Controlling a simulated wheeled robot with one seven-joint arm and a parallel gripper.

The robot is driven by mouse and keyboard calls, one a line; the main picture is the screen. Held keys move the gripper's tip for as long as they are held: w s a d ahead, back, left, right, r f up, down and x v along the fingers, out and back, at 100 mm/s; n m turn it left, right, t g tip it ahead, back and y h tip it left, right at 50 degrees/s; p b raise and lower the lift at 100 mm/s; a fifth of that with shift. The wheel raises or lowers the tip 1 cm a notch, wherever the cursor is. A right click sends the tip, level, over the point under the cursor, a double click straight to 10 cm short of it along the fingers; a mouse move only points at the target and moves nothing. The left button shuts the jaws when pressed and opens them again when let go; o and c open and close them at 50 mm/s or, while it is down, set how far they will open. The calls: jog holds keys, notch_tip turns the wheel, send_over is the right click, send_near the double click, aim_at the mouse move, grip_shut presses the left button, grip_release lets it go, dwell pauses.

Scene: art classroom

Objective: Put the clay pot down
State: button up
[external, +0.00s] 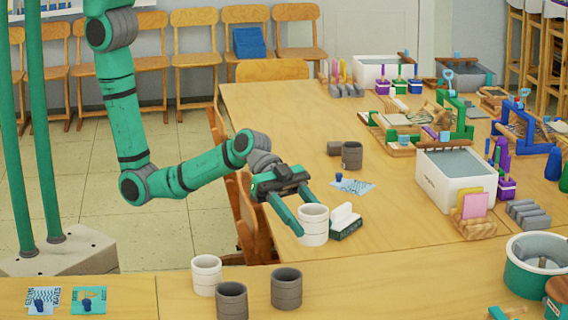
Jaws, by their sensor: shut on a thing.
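A white, ribbed clay pot (314,228) is upright between the fingers of my gripper (305,216). The green fingers are shut on it, one on its left side and one behind its right rim. The pot is over the left edge area of the long wooden table (265,115), near where the front table meets it. I cannot tell whether its base touches the wood. A small green-and-white box (345,222) is close to its right side.
Another white pot (207,275) and two grey pots (232,302) (286,290) stand on the front table. A grey pot (352,156) stands farther back. A white basin (455,180) is at right. Bare wood lies right of the box.

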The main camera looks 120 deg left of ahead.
jog(key=w+f, duration=0.7)
jog(key=shift+d, duration=0.15)
jog(key=shift+s+f, duration=0.1)
jog(key=shift+f, duration=1.3)
jog(key=shift+f, duration=0.15)
jog(key=o, duration=1.1)
jog(key=v, duration=1.2)
